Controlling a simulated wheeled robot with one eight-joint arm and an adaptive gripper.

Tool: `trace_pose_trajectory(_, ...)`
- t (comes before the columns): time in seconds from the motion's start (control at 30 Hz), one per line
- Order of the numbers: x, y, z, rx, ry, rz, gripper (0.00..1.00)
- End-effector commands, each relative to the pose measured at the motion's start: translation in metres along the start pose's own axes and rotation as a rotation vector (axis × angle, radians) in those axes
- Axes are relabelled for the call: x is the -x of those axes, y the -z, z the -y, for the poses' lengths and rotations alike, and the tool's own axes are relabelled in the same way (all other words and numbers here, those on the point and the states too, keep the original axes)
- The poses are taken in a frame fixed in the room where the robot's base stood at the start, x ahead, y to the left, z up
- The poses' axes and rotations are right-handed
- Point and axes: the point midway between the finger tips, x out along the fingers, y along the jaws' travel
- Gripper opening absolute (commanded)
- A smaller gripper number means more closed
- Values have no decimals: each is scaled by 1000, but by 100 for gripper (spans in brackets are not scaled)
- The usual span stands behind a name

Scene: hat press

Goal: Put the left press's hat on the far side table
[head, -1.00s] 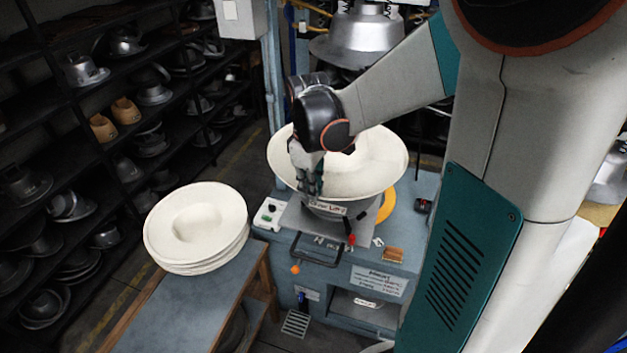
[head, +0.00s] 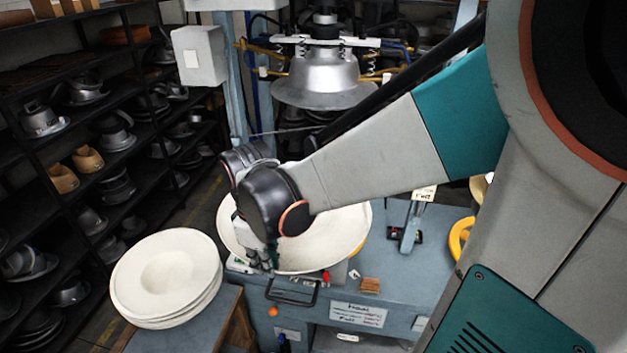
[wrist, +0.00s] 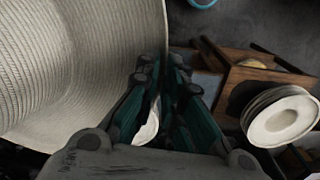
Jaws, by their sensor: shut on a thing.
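The pale, wide-brimmed hat (head: 335,243) is in front of the press in the head view and fills the left of the wrist view (wrist: 75,65). My gripper (head: 265,258) is shut on the near left edge of its brim. In the wrist view the fingers (wrist: 165,75) pinch the brim edge. The arm hides part of the hat. A side table (head: 200,325) with a blue-grey top stands at lower left, carrying a stack of several similar hats (head: 167,275). I cannot tell whether this is the far side table.
The press's metal upper form (head: 325,78) hangs above and behind the hat. The blue press base (head: 400,290) is below it. Dark shelves with metal moulds (head: 42,120) line the left. A grey box (head: 200,55) is on the post. Floor shows between shelves and press.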

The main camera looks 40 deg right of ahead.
Motion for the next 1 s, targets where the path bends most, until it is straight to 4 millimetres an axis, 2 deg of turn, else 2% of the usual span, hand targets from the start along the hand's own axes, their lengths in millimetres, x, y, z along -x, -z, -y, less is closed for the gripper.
trace_pose_trajectory(0.1, 2, -4, 15, 2, 0, 0, 0)
trace_pose_trajectory(1.0, 13, -16, 109, 3, 0, 0, 0)
